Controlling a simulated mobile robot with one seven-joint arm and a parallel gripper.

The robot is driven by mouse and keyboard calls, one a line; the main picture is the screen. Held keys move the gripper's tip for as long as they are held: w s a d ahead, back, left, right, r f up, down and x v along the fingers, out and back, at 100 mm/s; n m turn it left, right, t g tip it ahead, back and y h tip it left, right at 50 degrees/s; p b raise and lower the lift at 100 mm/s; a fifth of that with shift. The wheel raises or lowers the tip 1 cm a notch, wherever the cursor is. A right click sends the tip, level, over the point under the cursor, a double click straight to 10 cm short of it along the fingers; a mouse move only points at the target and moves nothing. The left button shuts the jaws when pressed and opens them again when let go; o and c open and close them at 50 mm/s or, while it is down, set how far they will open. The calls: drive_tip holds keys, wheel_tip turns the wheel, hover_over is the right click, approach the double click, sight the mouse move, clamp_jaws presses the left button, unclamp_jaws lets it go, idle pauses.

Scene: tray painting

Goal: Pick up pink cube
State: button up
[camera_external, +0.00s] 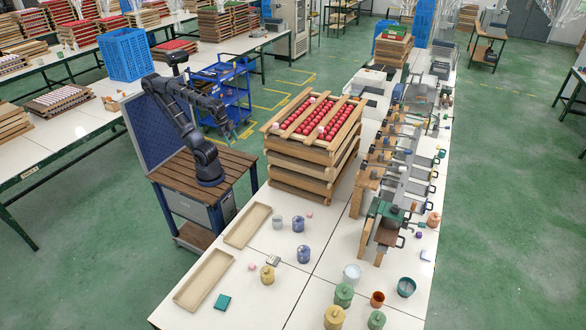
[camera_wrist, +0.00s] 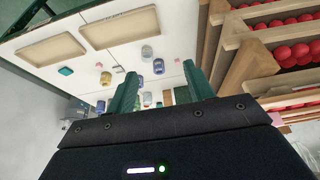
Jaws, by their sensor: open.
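Two small pink objects lie on the white table. One pink cube (camera_external: 309,214) is beside the blue pots; it shows in the wrist view (camera_wrist: 177,60) near my right finger. The other pink piece (camera_external: 251,267) is right of the front wooden tray and also shows in the wrist view (camera_wrist: 98,65). Their exact shapes are too small to tell. My gripper (camera_external: 232,131) is open and empty, high above the floor between the brown stand and the crate stack. Its green fingers (camera_wrist: 160,69) show apart in the wrist view, far from both pink pieces.
The wooden crate stack (camera_external: 302,188) with red balls rises close right of my gripper. Two shallow trays (camera_external: 232,243) (camera_external: 183,299) line the table's left edge. Blue pots (camera_external: 304,255), a yellow pot (camera_external: 267,274) and a teal box (camera_external: 222,302) stand nearby. The table's middle has free room.

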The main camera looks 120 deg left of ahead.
drive_tip(key=w+g, duration=0.1)
drive_tip(key=w, duration=1.2)
drive_tip(key=n+g, duration=0.1)
drive_tip(key=g, duration=0.3)
hover_over(309, 213)
drive_tip(key=f, duration=3.7)
drive_tip(key=shift+w+d, duration=0.3)
drive_tip(key=shift+w, duration=0.05)
drive_tip(key=shift+s+a+f, duration=0.1)
drive_tip(key=shift+a+f, duration=0.1)
drive_tip(key=shift+f, duration=1.1)
drive_tip(key=shift+s+a+f, duration=0.1)
drive_tip(key=shift+a+f, duration=0.05)
drive_tip(key=shift+f, duration=1.15)
drive_tip(key=c, duration=1)
